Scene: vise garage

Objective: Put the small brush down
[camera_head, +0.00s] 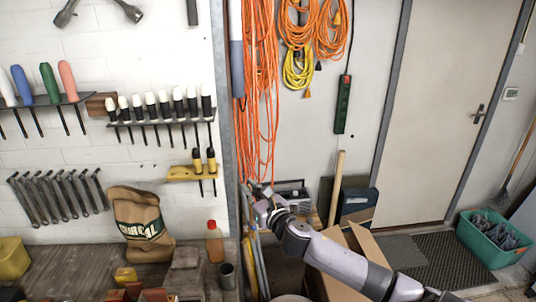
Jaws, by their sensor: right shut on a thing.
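My right arm reaches in from the lower right. Its gripper (262,196) is right of the wall post and the workbench's right end, in front of the hanging orange cords. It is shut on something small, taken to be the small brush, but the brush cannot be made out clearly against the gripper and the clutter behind. My left gripper is not in view.
The wooden workbench (62,268) holds a charcoal bag (140,226), an orange-brown bottle (214,243) and a dark cup (227,276). Tool racks hang above it. An open cardboard box (370,247) stands on the floor near my right arm. A green crate (485,243) is at right.

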